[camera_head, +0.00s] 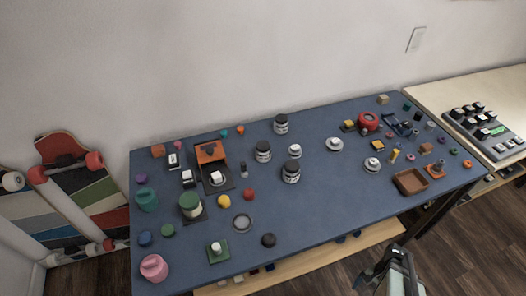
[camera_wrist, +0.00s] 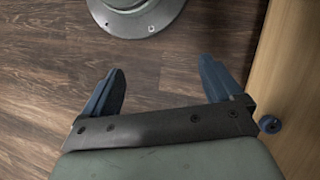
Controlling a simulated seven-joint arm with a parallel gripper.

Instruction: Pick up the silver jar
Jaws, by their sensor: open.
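Three small jars with dark bodies and pale label bands stand on the blue table top: one at the back (camera_head: 281,124), one a little nearer (camera_head: 263,151), and one nearest to me (camera_head: 291,172). Their lids look grey to dark; I cannot tell for sure which is the silver jar. My gripper (camera_head: 384,268) is in front of the table's front edge, low and to the right, well apart from the jars. In the wrist view my gripper (camera_wrist: 163,82) is open and empty, with wood floor behind its blue fingers.
The blue table (camera_head: 330,205) is crowded with small parts. An orange holder (camera_head: 210,152) and green-lidded jar (camera_head: 190,206) stand left, a brown tray (camera_head: 410,182) right. A wooden shelf (camera_head: 320,258) lies below the front edge. The front middle of the table is fairly clear.

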